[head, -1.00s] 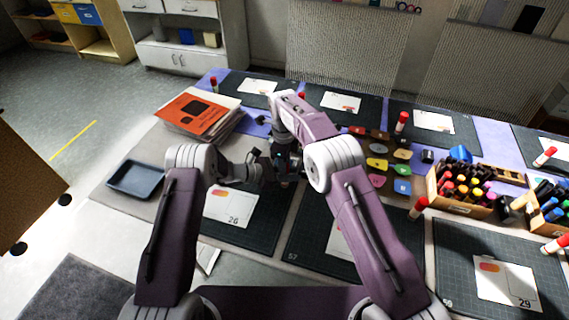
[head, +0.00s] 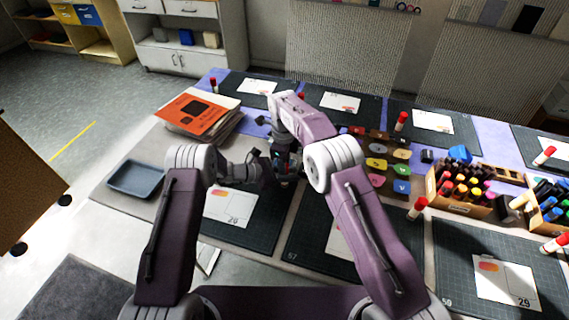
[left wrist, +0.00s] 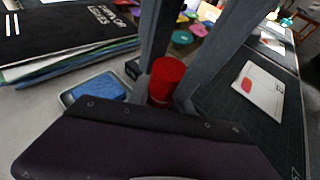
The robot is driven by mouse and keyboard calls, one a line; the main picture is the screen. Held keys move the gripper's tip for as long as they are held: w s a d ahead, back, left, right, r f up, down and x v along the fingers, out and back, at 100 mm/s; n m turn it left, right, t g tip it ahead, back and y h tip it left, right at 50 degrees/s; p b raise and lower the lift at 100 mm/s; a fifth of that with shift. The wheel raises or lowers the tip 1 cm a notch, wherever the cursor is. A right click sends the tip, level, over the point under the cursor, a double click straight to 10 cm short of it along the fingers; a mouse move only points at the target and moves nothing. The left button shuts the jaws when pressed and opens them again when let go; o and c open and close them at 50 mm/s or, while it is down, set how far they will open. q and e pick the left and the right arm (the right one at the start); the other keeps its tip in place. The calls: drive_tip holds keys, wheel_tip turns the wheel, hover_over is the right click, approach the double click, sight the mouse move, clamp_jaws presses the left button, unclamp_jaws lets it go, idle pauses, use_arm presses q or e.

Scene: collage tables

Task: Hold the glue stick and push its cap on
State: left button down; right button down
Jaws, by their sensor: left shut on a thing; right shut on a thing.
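In the left wrist view a red cap (left wrist: 166,80) stands upright between two grey fingers that come down from the top. I take these as the fingers of my right gripper (left wrist: 172,92), shut on the cap. My left gripper (head: 272,170) reaches in from the left in the head view, below the right hand, and is shut on the glue stick. The stick's body and the left fingertips are hidden behind the dark gripper housing and the arms. I cannot tell whether cap and stick touch.
Books with an orange cover (head: 194,113) and a blue tray (head: 136,178) lie at left. A box of markers (head: 462,203) stands at right. Other red-capped glue sticks (head: 401,121) stand around the dark mats. A numbered card (head: 228,206) lies below the grippers.

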use_arm(q)
drive_tip(key=shift+d+r+h, duration=0.3)
drive_tip(key=shift+r, duration=0.1)
use_arm(e)
drive_tip(key=shift+s+a+f, duration=0.1)
drive_tip(key=shift+f, duration=0.5)
drive_tip(key=shift+s+a+f, duration=0.1)
drive_tip(key=shift+f, duration=0.45)
use_arm(q)
drive_tip(key=shift+w, duration=0.15)
use_arm(e)
drive_tip(key=c, duration=1.1)
unclamp_jaws()
drive_tip(key=shift+w, duration=0.1)
drive_tip(key=shift+o, duration=0.2)
drive_tip(key=shift+a, duration=0.1)
drive_tip(key=shift+r, duration=0.55)
use_arm(q)
drive_tip(key=shift+a+f, duration=0.1)
drive_tip(key=shift+f, duration=0.05)
use_arm(e)
wheel_tip(320, 180, up, 7)
drive_tip(key=shift+w+r, duration=0.1)
drive_tip(key=shift+w, duration=0.05)
use_arm(q)
drive_tip(key=shift+f, duration=0.1)
use_arm(e)
drive_tip(key=shift+d+r, duration=0.2)
drive_tip(key=shift+r, duration=0.45)
